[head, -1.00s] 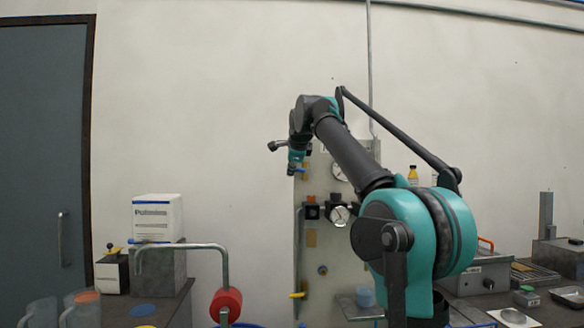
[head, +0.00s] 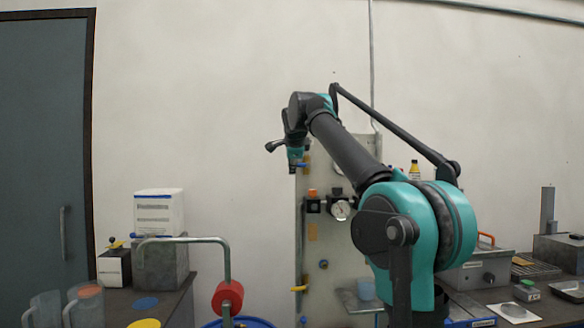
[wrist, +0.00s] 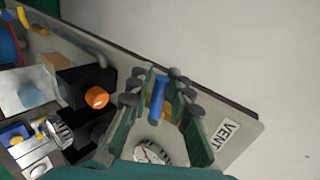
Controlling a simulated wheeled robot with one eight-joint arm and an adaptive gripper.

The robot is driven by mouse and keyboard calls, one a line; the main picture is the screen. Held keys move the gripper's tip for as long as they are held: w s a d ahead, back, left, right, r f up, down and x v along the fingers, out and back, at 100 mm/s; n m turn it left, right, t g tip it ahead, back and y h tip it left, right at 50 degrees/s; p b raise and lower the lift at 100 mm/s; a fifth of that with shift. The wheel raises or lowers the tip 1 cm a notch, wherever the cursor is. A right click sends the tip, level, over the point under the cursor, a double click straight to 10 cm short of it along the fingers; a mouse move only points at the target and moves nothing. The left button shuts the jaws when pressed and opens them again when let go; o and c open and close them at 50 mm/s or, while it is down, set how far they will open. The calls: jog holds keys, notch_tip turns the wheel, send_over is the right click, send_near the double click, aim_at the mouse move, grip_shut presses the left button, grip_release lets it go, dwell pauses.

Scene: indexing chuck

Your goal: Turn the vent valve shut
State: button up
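The vent valve's blue handle (wrist: 159,92) stands out from the panel beside a white VENT label (wrist: 225,134) in the wrist view. Part of a brass-coloured valve body shows behind the handle. My gripper (wrist: 165,95) is open, with one finger on each side of the handle and gaps visible between. I cannot tell whether either finger touches it. In the head view my gripper (head: 297,156) is at the panel's upper left edge, with a small bit of blue beside it. The valve is mostly hidden there.
The panel (head: 316,262) also carries an orange knob (wrist: 97,97) on a black block and a round gauge (wrist: 150,153) close to my fingers. A bent pipe with a red roll (head: 228,297) stands in front. Bare wall lies left of the panel.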

jog(key=shift+o, duration=0.9)
jog(key=shift+s, duration=0.1)
jog(key=v, duration=1.2)
jog(key=shift+f, duration=0.15)
